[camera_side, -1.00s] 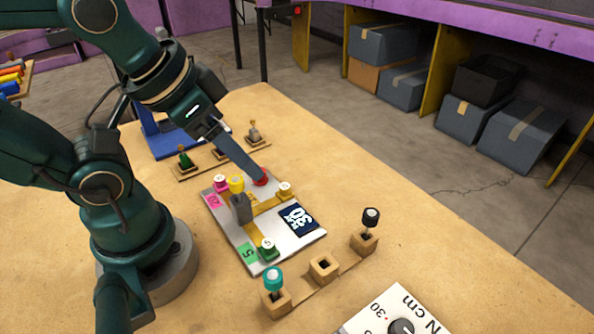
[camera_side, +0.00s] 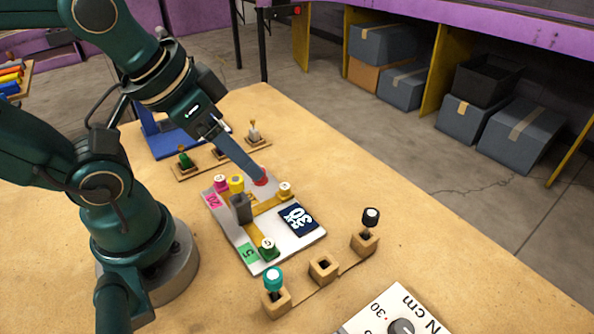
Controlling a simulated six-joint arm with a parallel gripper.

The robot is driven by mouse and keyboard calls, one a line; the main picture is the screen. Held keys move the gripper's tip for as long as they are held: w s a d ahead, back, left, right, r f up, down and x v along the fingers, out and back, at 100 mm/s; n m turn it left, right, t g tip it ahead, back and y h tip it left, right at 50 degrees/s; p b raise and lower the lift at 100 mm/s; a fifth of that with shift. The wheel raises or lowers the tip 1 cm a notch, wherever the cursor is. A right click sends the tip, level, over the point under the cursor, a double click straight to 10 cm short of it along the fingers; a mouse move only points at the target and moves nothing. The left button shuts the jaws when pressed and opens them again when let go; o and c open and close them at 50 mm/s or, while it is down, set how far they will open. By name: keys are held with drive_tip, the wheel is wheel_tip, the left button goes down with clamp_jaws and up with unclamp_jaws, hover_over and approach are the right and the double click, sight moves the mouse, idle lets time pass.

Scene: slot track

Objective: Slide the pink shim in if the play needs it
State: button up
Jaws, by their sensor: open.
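A grey board (camera_side: 228,222) with yellow track bars lies flat in front of my arm. A pink-topped piece (camera_side: 220,183), seemingly the pink shim, is at its far left corner beside a pink label. A grey block (camera_side: 241,208) with a yellow knob (camera_side: 236,184) stands on the track. My gripper (camera_side: 258,179) is low over the board's far side, with its fingertips at a red knob (camera_side: 263,177). The gap between the fingers is hard to see from here. I cannot tell whether they touch the knob.
A green piece (camera_side: 268,250) sits at the board's near end, and a cream-topped piece (camera_side: 285,188) on its right. Teal (camera_side: 273,277) and black (camera_side: 371,216) knobs stand in wooden holders. Another holder (camera_side: 323,268) is empty.

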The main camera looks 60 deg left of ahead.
idle(0.3)
drive_tip(key=shift+c, duration=0.6)
drive_tip(key=shift+w+r, duration=0.15)
drive_tip(key=n+g, duration=0.6)
drive_tip(key=n, duration=0.3)
hover_over(219, 178)
wheel_tip(219, 178, down, 8)
drive_tip(key=shift+w+d+f, duration=0.1)
drive_tip(key=shift+f, duration=2.65)
